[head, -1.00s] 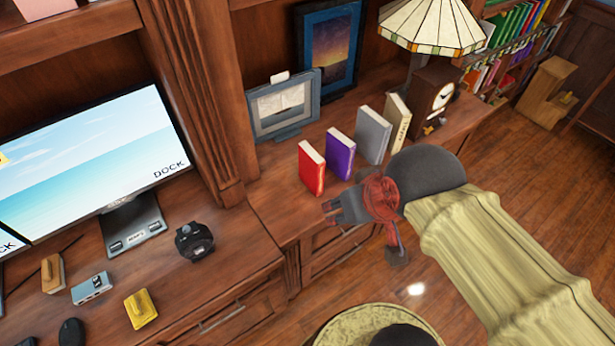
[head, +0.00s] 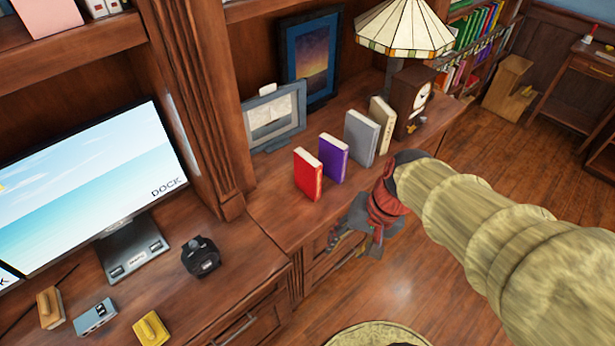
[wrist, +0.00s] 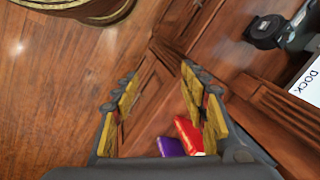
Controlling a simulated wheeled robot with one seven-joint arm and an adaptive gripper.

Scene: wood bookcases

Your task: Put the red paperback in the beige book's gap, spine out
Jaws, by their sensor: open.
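The red paperback (head: 308,174) stands upright at the left end of a spaced row on the wooden counter. The purple book (head: 333,157), the grey book (head: 361,138) and the beige book (head: 381,124) stand to its right, with gaps between them. My gripper (head: 345,240) is in front of the counter edge, below the books and apart from them. In the wrist view my gripper (wrist: 160,100) is open and empty. The red paperback (wrist: 187,133) and the purple book (wrist: 171,146) show low in that view, partly hidden by the gripper.
A clock (head: 414,98) and lamp (head: 402,28) stand right of the beige book. Framed pictures (head: 274,117) stand behind the row. A monitor (head: 90,190) and black device (head: 201,256) are at left. Open wooden floor (head: 470,140) lies to the right.

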